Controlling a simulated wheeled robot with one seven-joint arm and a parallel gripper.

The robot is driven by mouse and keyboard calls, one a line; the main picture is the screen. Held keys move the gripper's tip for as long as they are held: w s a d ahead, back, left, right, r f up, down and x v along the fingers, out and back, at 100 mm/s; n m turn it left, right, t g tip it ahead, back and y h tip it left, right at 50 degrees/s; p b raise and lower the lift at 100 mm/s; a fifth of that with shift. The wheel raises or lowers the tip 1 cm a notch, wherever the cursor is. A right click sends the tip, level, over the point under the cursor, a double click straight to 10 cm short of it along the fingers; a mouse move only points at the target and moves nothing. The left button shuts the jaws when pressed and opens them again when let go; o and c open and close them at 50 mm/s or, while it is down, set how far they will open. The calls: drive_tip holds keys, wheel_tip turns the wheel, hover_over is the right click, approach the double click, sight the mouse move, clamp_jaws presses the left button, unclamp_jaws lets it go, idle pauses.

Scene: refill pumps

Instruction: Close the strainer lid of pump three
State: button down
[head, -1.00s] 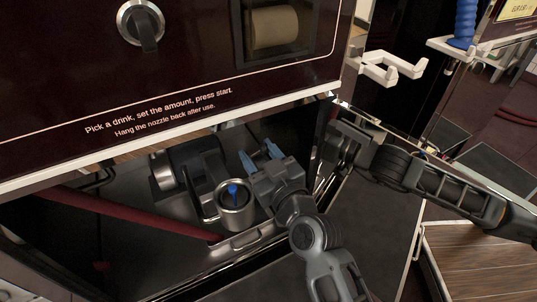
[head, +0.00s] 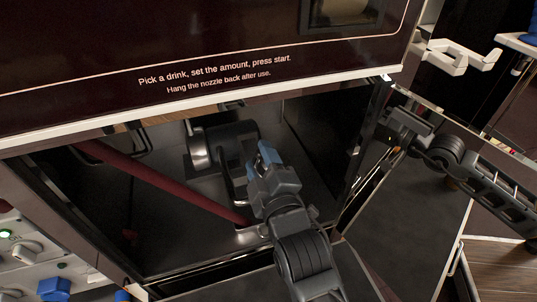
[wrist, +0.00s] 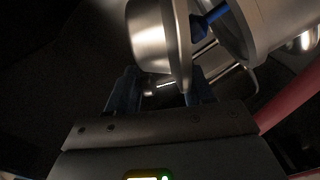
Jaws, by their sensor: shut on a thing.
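The pump (head: 232,138), a dark grey body with a shiny steel end, lies in the open cabinet under the dispenser panel. No pump number is readable. In the wrist view a steel strainer cup (wrist: 262,28) with a blue piece (wrist: 208,20) at its mouth is at upper right. The round steel lid (wrist: 150,38) with a flat rim stands beside it, apart from the mouth. My gripper (head: 267,155) reaches down to the pump and hides the cup in the head view. Its fingers (wrist: 163,92) are around the lid's lower edge, where the exact contact is dark.
A red hose (head: 165,180) slants across the cabinet floor just left of my gripper. The cabinet front edge (head: 215,272) lies below my arm. The panel's lower edge (head: 200,108) overhangs the opening. A control box with blue parts (head: 55,288) is at lower left.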

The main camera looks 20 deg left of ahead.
drive_tip(key=shift+s+a+f+n, duration=0.2)
drive_tip(key=shift+a+f+n, duration=0.1)
drive_tip(key=shift+f+n, duration=0.3)
drive_tip(key=shift+s+a+f+n, duration=0.15)
drive_tip(key=shift+a+f+n, duration=0.2)
drive_tip(key=shift+n, duration=0.45)
drive_tip(key=shift+d, duration=0.1)
drive_tip(key=c, duration=0.5)
unclamp_jaws()
drive_tip(key=shift+f, duration=0.1)
drive_tip(key=shift+s, duration=0.1)
drive_tip(key=shift+p+v, duration=0.6)
drive_tip(key=shift+v, duration=3.25)
drive_tip(key=shift+c, duration=0.2)
